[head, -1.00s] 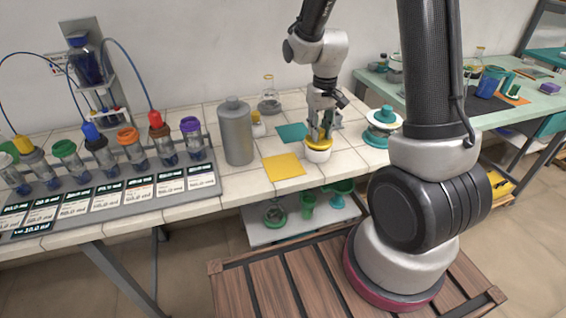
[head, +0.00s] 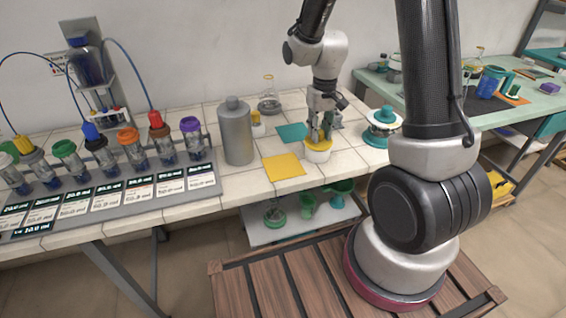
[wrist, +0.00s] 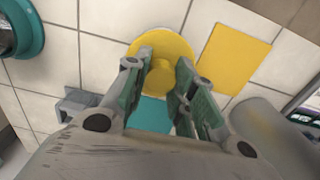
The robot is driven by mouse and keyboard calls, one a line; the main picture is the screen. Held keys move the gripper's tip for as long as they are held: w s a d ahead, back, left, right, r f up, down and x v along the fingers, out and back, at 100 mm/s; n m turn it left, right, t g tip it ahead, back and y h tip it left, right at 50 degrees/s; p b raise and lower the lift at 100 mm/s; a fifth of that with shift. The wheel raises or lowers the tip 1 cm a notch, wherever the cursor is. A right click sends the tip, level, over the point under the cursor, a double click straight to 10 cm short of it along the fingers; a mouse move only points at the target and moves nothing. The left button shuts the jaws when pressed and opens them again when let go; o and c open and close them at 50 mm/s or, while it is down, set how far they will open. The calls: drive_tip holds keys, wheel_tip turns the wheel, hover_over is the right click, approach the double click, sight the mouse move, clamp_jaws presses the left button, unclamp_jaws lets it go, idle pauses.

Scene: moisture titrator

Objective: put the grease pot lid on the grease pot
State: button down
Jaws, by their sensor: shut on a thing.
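The grease pot lid (head: 309,143) is a yellow disc with a raised knob. It sits at the mouth of the white grease pot (head: 318,156) on the tiled bench. I cannot tell whether it is fully seated. My gripper (head: 320,138) points down from above, with its fingers shut on the lid's knob. In the wrist view, the lid (wrist: 177,46) shows as a round disc beneath the fingertips (wrist: 165,66), its knob between them. The pot is hidden under it there.
A yellow mat (head: 284,167) lies left of the pot and a teal mat (head: 291,132) behind it. A grey bottle (head: 236,135) stands farther left. A teal and white stand (head: 381,128) is close on the right. A small grey block (wrist: 75,103) is near the gripper.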

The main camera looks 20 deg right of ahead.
drive_tip(key=shift+f, duration=0.3)
drive_tip(key=c, duration=1.1)
unclamp_jaws()
drive_tip(key=shift+r, duration=0.1)
drive_tip(key=shift+r, duration=3.9)
